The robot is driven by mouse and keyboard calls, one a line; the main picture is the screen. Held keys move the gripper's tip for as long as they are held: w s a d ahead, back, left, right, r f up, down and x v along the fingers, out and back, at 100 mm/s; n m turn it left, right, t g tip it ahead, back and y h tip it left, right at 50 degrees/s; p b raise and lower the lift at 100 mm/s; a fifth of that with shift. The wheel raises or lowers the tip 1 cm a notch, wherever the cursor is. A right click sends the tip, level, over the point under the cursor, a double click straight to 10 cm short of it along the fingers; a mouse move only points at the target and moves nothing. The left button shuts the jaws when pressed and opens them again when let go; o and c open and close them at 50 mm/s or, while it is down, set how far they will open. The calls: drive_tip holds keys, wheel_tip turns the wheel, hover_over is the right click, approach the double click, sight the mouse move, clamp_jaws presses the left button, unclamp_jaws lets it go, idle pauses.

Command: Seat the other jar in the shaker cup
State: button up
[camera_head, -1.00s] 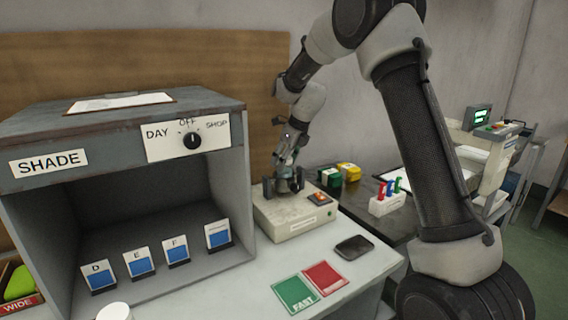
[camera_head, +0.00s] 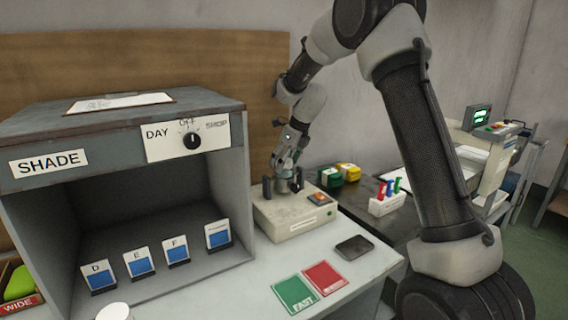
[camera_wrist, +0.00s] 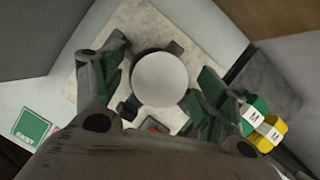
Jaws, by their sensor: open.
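A white round top, apparently a jar lid (camera_wrist: 160,79), shows in the wrist view between my fingers, over the pale shaker unit (camera_wrist: 125,30). Dark pieces show at its edge; whether it sits fully in the cup cannot be told. My gripper (camera_head: 283,186) is open above the shaker unit (camera_head: 290,228), its fingers (camera_wrist: 157,95) spread on either side of the lid with gaps. The cup is mostly hidden by my gripper in the head view. Another white-topped jar (camera_head: 114,312) is cut off at the bottom left of the head view.
The grey SHADE booth (camera_head: 52,162) with lettered blue cards stands left of the shaker. Green (camera_head: 295,294) and red (camera_head: 326,277) cards and a dark flat device (camera_head: 354,247) lie in front. Green and yellow blocks (camera_head: 348,172) and a marker rack (camera_head: 387,204) are to the right.

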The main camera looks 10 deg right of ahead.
drive_tip(key=v, duration=1.1)
drive_tip(key=s+d+r+n, duration=0.2)
drive_tip(key=s+r+n, duration=0.15)
drive_tip(key=s, duration=0.25)
drive_tip(key=s+d+r+n, duration=0.2)
drive_tip(key=s+n, duration=0.2)
drive_tip(key=s, duration=0.2)
drive_tip(key=s+d+f+n+h, duration=0.1)
drive_tip(key=s+d+n, duration=0.1)
drive_tip(key=s+n, duration=0.4)
drive_tip(key=s+d+f+n+h, duration=0.1)
drive_tip(key=s+d+n, duration=0.2)
drive_tip(key=s+n, duration=0.4)
drive_tip(key=s+d+f+n+h, duration=0.1)
drive_tip(key=s+n, duration=0.6)
drive_tip(key=s, duration=0.8)
drive_tip(key=shift+s+d+f+t, duration=0.3)
drive_tip(key=shift+d+f+t, duration=0.15)
drive_tip(key=shift+d, duration=0.5)
drive_tip(key=shift+c, duration=0.5)
